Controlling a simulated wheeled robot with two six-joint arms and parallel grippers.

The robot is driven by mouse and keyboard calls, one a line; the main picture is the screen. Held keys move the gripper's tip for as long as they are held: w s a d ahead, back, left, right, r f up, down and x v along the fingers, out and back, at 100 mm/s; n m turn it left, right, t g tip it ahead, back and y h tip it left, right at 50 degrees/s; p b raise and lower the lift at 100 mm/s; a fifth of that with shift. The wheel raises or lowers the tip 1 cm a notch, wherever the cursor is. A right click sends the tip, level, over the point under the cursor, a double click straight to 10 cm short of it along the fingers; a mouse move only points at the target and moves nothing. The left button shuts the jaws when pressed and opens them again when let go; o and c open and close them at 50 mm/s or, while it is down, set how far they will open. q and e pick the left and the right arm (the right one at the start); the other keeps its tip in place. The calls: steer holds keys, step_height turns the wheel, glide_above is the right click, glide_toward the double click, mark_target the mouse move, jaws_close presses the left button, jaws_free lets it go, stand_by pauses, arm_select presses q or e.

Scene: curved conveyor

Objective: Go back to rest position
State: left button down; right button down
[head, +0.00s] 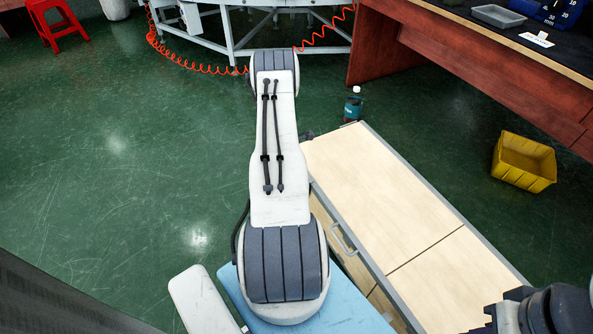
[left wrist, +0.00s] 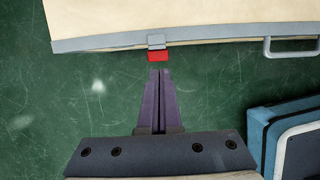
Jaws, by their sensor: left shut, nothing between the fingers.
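My left arm reaches forward up the middle of the head view, over the green floor. Its gripper is hidden behind the arm there. In the left wrist view my left gripper (left wrist: 159,72) points up the picture. Its two dark purple fingers are together with nothing between them, with green floor behind them. The fingertips appear just below a small red and grey piece (left wrist: 158,55) on the edge of a wooden-topped cabinet. My right gripper is not seen; only a dark part of my right arm shows at the lower right of the head view.
The wooden-topped cabinet (head: 375,190) with a metal handle is right of my left arm. A bottle (head: 353,105) stands at its far end. A yellow bin (head: 523,163) is on the floor at right. A red stool (head: 55,24) is far left. Floor on the left is clear.

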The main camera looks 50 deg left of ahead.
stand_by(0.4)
arm_select(q)
steer(key=w+d+r+m+h, duration=0.1)
steer(key=w+d+r+m, duration=0.95)
steer(key=d, duration=0.45)
steer(key=s+d+r+m+g, duration=0.1)
steer(key=s+d+r+m, duration=0.1)
steer(key=d+r+m, duration=0.55)
steer(key=s+d+r+m+h, duration=0.15)
steer(key=d+r, duration=0.25)
steer(key=d, duration=0.7)
steer(key=s+d+r+m+g+y, duration=0.1)
steer(key=d+r+m, duration=0.45)
steer(key=d, duration=0.35)
steer(key=s+d+r+m, duration=0.25)
steer(key=s+m, duration=0.25)
steer(key=s, duration=0.3)
steer(key=s+d+r+m+g, duration=0.1)
steer(key=s+d+r+m, duration=0.1)
steer(key=s+d+m, duration=0.35)
steer(key=s+d+r+m, duration=0.1)
steer(key=s+r+m, duration=0.3)
steer(key=s, duration=0.5)
step_height(320, 180, up, 30)
steer(key=s+m+y+p, duration=0.1)
steer(key=m+p, duration=0.1)
steer(key=p, duration=2.9)
steer(key=shift+s+f, duration=0.15)
